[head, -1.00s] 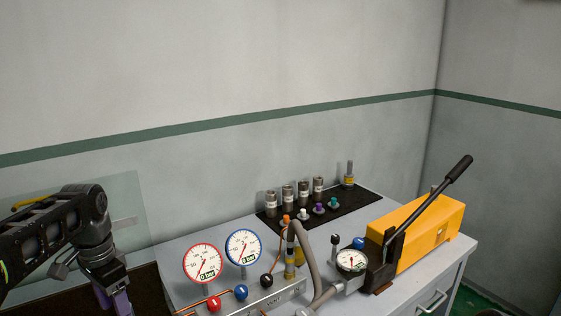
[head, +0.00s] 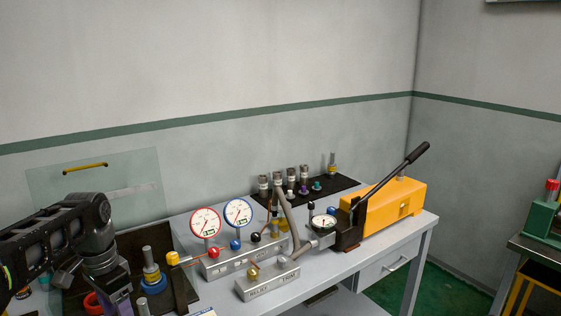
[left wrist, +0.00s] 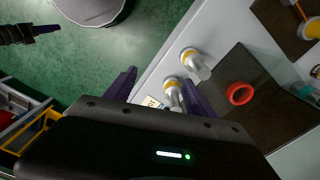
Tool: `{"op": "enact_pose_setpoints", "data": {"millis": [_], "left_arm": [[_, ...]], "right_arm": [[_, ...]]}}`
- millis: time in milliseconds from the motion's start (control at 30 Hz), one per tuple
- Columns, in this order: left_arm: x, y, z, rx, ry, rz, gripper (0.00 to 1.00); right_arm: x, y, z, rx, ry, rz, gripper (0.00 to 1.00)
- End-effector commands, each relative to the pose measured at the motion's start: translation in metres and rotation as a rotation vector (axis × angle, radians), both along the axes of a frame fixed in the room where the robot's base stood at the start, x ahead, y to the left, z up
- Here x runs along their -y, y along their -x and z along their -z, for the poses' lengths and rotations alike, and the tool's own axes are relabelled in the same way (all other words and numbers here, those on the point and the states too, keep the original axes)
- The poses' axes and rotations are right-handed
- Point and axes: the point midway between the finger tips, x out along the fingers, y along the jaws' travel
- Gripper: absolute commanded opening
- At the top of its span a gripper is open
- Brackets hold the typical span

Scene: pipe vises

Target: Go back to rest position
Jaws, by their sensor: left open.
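My left arm comes in from the left in the head view, with its gripper (head: 122,306) low at the bench's left end, its tips cut off by the frame. In the left wrist view my left gripper (left wrist: 158,92) is open, its purple fingers wide apart near the bench edge. Silver fittings with yellow bands (left wrist: 196,63) show beyond the fingers; one lies between them in the picture, with no contact visible.
The grey bench (head: 350,270) carries two gauges (head: 205,223), a silver valve block (head: 268,283), a yellow hand pump (head: 385,208) and a black mat (head: 345,183) with several fittings. A clear panel (head: 120,190) stands behind my left arm. Green floor (head: 445,295) is open at right.

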Motion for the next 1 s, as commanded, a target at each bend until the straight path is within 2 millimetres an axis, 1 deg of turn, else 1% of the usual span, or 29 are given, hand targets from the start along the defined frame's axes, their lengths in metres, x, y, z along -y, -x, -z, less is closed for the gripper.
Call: {"op": "enact_pose_setpoints", "data": {"millis": [33, 267, 367, 467, 567, 667, 767, 800, 867, 900, 967, 1000], "left_arm": [[0.005, -0.003, 0.008, -0.002, 0.007, 0.002, 0.64], [0.024, -0.014, 0.044, 0.007, 0.036, -0.006, 0.64], [0.037, -0.019, 0.066, 0.011, 0.057, -0.013, 0.64], [0.054, -0.023, 0.094, 0.013, 0.083, -0.023, 0.64], [0.075, -0.025, 0.127, 0.015, 0.117, -0.042, 0.64], [0.102, -0.023, 0.166, 0.016, 0.159, -0.070, 0.64], [0.140, -0.010, 0.219, 0.007, 0.215, -0.119, 0.64], [0.159, 0.000, 0.244, 0.000, 0.240, -0.148, 0.64], [0.187, 0.019, 0.280, -0.012, 0.280, -0.205, 0.64], [0.206, 0.035, 0.303, -0.020, 0.305, -0.248, 0.64], [0.231, 0.064, 0.334, -0.036, 0.334, -0.321, 0.64], [0.246, 0.085, 0.351, -0.047, 0.350, -0.371, 0.64]], "right_arm": [[0.000, -0.001, 0.000, 0.001, 0.000, 0.000, 0.36], [0.000, -0.001, 0.000, 0.003, -0.001, 0.000, 0.36], [0.000, -0.001, 0.000, 0.002, 0.000, 0.000, 0.36], [0.000, -0.001, 0.000, 0.001, 0.000, 0.000, 0.36], [0.000, -0.001, 0.000, 0.002, 0.000, 0.001, 0.36], [0.000, -0.001, 0.000, 0.002, 0.000, 0.001, 0.36], [0.000, -0.001, 0.000, 0.002, 0.000, 0.001, 0.36], [0.000, -0.001, 0.000, 0.002, 0.000, 0.001, 0.36], [0.000, -0.001, 0.000, 0.002, 0.000, 0.001, 0.36], [0.000, -0.001, 0.000, 0.002, 0.000, 0.001, 0.36], [0.000, -0.001, 0.000, 0.002, 0.000, 0.001, 0.36], [0.000, -0.001, 0.000, 0.002, 0.000, 0.001, 0.36]]}}
